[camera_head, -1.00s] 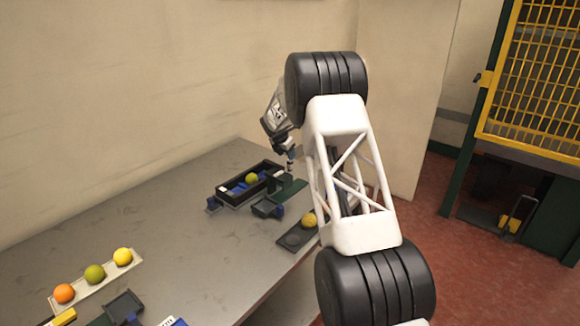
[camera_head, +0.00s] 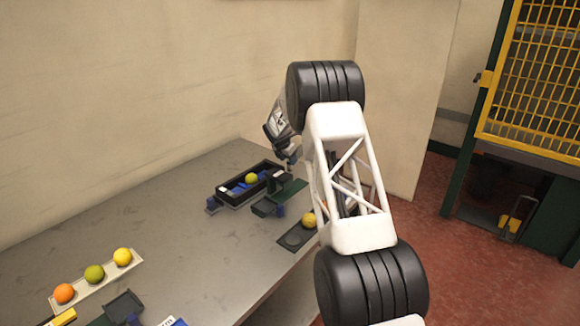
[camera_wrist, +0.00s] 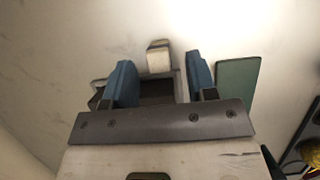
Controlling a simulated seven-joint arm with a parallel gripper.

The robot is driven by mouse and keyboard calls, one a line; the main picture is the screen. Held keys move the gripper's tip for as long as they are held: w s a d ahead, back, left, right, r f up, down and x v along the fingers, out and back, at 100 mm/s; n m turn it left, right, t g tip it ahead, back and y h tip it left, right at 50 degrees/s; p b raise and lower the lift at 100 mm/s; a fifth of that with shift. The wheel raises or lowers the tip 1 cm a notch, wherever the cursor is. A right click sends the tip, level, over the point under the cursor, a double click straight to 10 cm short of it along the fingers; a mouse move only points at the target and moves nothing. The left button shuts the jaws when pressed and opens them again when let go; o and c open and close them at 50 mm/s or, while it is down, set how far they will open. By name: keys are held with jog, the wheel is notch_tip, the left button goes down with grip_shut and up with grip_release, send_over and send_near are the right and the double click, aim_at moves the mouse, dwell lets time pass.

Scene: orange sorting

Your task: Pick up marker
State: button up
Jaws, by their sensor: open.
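I cannot pick out a marker for certain. In the wrist view a small cream block with a dark end (camera_wrist: 159,57) shows in the gap between the blue fingers of my gripper (camera_wrist: 161,80), just beyond their tips. It may be the marker, seen from its end. The fingers are apart and nothing is seen clamped between them. A dark holder (camera_wrist: 156,92) lies behind the gap. In the head view my gripper (camera_head: 290,160) is above the far end of the table, and its fingertips are partly hidden by the arm.
A dark tray (camera_head: 232,204) holds a yellow-green ball (camera_head: 252,178). A green plate (camera_head: 292,190) lies beside it, and also shows in the wrist view (camera_wrist: 237,85). Another dark tray (camera_head: 292,240) holds a yellow ball (camera_head: 308,219). A pale rack (camera_head: 78,288) carries three balls. Mid-table is clear.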

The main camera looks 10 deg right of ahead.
jog(key=shift+x, duration=1.85)
jog(key=shift+c, duration=0.3)
grip_shut()
